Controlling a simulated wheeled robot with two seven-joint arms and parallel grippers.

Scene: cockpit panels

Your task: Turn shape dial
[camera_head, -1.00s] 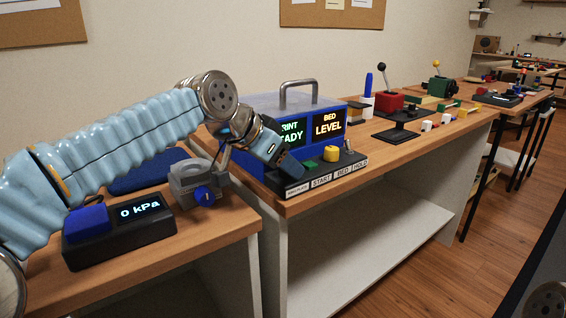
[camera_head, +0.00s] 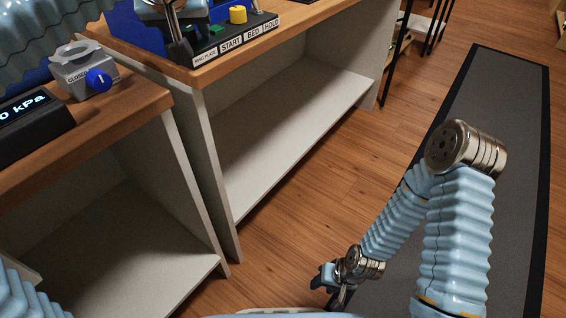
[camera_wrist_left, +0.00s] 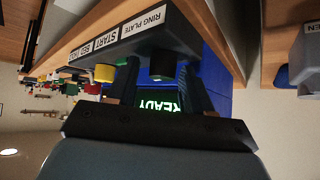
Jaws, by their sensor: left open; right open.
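A dark round knob (camera_wrist_left: 163,63) sits on the black control panel (camera_wrist_left: 125,42) beside the label "RING PLATE"; no label in view says "shape". In the left wrist view, my left gripper (camera_wrist_left: 161,75) is open, with one finger on each side of this knob. I cannot tell whether the fingers touch it. In the head view, my left gripper (camera_head: 190,42) is at the panel's left end and hides the knob. My right gripper (camera_head: 334,284) is open and empty, low over the floor, far from the panel.
A green button (camera_head: 217,30) and a yellow knob (camera_head: 238,15) stand on the same panel, right of my left gripper. A grey box with a blue knob (camera_head: 98,79) and a pressure display (camera_head: 30,105) are on the nearer bench. The lower shelf (camera_head: 290,130) is empty.

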